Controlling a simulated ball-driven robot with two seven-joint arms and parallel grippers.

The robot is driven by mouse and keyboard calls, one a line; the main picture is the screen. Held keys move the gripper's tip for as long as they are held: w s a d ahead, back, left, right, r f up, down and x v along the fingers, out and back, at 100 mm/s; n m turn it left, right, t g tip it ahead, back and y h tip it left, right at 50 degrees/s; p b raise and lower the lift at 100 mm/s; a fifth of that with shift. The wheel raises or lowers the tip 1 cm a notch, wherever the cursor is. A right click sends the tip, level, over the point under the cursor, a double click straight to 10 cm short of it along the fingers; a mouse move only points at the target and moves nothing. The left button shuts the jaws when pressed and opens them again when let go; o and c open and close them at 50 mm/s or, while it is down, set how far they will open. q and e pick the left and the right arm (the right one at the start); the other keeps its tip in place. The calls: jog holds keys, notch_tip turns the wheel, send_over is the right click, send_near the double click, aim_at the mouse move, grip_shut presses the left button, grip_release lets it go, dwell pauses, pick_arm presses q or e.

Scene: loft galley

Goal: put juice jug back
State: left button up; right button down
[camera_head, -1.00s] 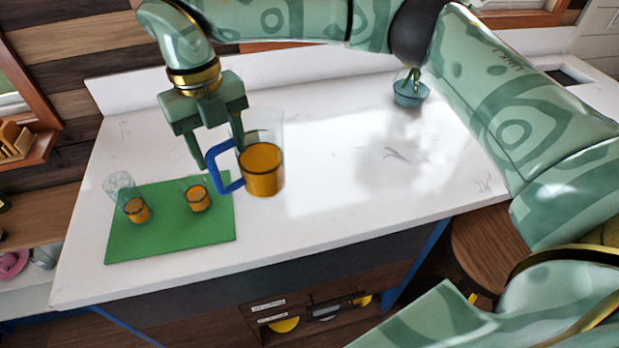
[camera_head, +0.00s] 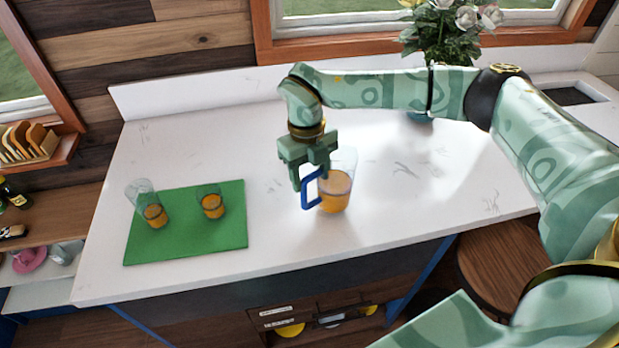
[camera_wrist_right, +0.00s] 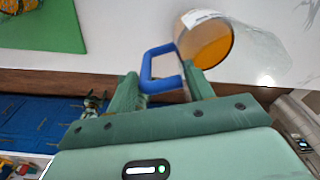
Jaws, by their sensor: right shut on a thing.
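The juice jug (camera_head: 337,190) is clear with a blue handle and orange juice in its lower part. It is upright over the white counter, right of the green mat; I cannot tell whether its base touches the counter. My right gripper (camera_head: 311,177) is shut on the blue handle. In the right wrist view the handle (camera_wrist_right: 147,68) lies between the fingers of my right gripper (camera_wrist_right: 163,82), and the jug (camera_wrist_right: 207,42) is beyond them. My left gripper is not in view.
A green mat (camera_head: 185,245) on the white counter (camera_head: 270,245) holds two glasses with juice, a left one (camera_head: 155,214) and a right one (camera_head: 212,205). A flower vase (camera_head: 440,50) stands at the back right. The counter around the jug is clear.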

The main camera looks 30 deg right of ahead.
notch_tip(320, 180, down, 2)
jog(key=shift+a, duration=0.1)
jog(key=c, duration=0.6)
grip_release()
jog(key=shift+r, duration=0.1)
jog(key=r, duration=0.8)
jog(key=w+r+b, duration=0.1)
jog(key=r, duration=0.2)
jog(key=shift+a+r, duration=0.1)
jog(key=shift+r, duration=0.3)
